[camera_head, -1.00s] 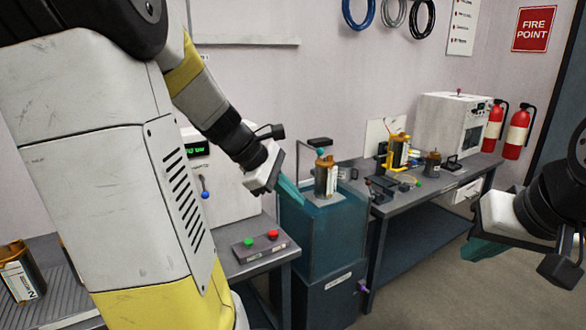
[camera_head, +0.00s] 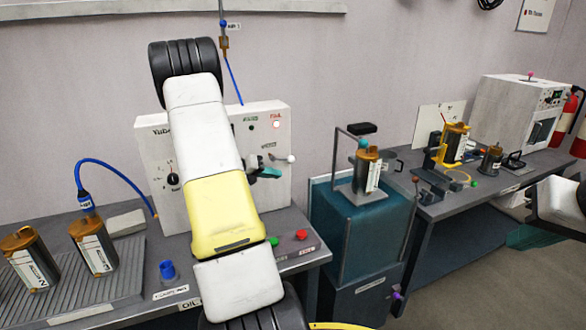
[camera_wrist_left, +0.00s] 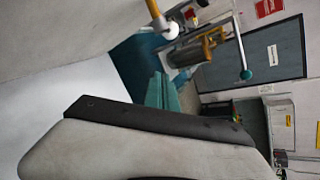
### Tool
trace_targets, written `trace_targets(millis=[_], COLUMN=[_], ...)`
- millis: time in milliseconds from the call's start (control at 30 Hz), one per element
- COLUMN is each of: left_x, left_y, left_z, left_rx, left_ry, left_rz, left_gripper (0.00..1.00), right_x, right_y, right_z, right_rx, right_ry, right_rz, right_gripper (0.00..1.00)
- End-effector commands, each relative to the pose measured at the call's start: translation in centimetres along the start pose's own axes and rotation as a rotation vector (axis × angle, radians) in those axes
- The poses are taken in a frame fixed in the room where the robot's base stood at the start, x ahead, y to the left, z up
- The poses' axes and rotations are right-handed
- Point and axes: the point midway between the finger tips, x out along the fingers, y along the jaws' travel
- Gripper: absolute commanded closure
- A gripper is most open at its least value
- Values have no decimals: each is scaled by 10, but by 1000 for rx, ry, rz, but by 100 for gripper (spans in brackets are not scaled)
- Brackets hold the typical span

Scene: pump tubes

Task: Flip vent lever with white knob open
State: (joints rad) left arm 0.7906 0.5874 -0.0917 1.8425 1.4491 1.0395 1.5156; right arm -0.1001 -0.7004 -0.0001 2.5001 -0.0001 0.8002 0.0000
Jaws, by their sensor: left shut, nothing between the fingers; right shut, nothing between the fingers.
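The vent lever's white knob (camera_head: 291,158) sticks out to the right from the upright white panel (camera_head: 150,150), on a short, nearly level rod. My left gripper's teal fingers (camera_head: 266,172) are shut and empty, just below and left of the knob, close to the lever. I cannot tell whether they touch it. The left wrist view shows the shut teal fingers (camera_wrist_left: 161,93) and, beyond them, a white rounded end (camera_wrist_left: 172,32) on a tan rod; I cannot tell if this is the lever. My right gripper (camera_head: 530,237) is shut, empty and far from the panel, at the right edge.
Red (camera_head: 302,234) and green buttons sit below the panel. Amber canisters (camera_head: 95,247) stand on a ribbed tray at left. A teal tank (camera_head: 330,230) with a canister on top stands right of the panel. A second bench holds a white machine (camera_head: 505,110).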

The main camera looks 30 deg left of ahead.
Motion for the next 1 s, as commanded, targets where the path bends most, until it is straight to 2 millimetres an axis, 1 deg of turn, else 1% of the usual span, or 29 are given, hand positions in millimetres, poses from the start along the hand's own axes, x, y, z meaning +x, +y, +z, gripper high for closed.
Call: trace_targets(millis=[33,233,300,400,500,633,1000], left_x=[13,55,56,59,61,62,61], left_y=[0,-1,0,0,0,0,-2], left_z=[-1,-1,13,26,34,39,41], left_rx=[1,3,8,7,6,4,4], left_ry=[3,3,-1,0,0,0,-1], left_rz=[-2,-1,1,1,1,1,0], left_gripper=[100,100,100,100,100,100,100], right_x=[0,0,0,0,0,0,0], right_y=[0,0,0,0,0,0,0], right_z=[0,0,0,0,0,0,0], right_rx=[0,0,0,0,0,0,0], right_ry=[0,0,0,0,0,0,0], right_rz=[0,0,0,0,0,0,0], right_gripper=[100,100,100,100,100,100,100])
